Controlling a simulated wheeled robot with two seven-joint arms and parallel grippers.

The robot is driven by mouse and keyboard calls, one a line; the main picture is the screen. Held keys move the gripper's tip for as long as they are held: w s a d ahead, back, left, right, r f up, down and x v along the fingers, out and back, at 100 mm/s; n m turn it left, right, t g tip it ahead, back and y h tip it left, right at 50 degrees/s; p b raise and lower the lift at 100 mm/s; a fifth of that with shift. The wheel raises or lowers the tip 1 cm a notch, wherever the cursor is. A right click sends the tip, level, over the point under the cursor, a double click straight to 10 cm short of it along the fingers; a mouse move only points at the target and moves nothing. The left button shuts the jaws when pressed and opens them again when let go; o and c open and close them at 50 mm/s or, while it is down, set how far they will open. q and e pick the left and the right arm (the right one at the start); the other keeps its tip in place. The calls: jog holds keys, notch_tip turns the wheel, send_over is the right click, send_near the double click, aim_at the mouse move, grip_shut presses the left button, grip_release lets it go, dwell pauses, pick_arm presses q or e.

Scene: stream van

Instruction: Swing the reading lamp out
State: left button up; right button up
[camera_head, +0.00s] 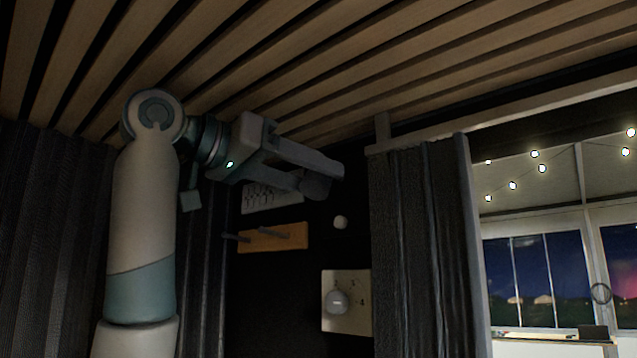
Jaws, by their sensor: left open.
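My left gripper (318,178) is raised in front of the dark wall, its arm coming up from the lower left. Its fingers point right and are open. A dark grey rounded piece (316,188) shows at the fingertips. I cannot tell whether it is the reading lamp's head or part of the gripper. No other clear lamp shape shows, and the gripper hides part of the wall behind it. A small white round knob (341,222) is on the wall just below the fingertips. My right gripper is not in view.
A wooden hook rail (272,238) and a white panel (270,199) are on the wall below the gripper. A dial plate (347,318) is lower. Dark curtains (425,240) hang right of the wall, and a slatted ceiling (330,60) is close above. A lit window area is at right.

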pick_arm(q)
jog(key=b+v, duration=0.5)
jog(key=v, duration=1)
jog(key=shift+a, duration=0.2)
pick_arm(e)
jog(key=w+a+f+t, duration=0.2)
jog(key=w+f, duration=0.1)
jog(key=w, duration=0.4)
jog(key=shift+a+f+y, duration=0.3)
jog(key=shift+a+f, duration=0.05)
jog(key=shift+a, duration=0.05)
pick_arm(q)
jog(key=shift+s, duration=0.1)
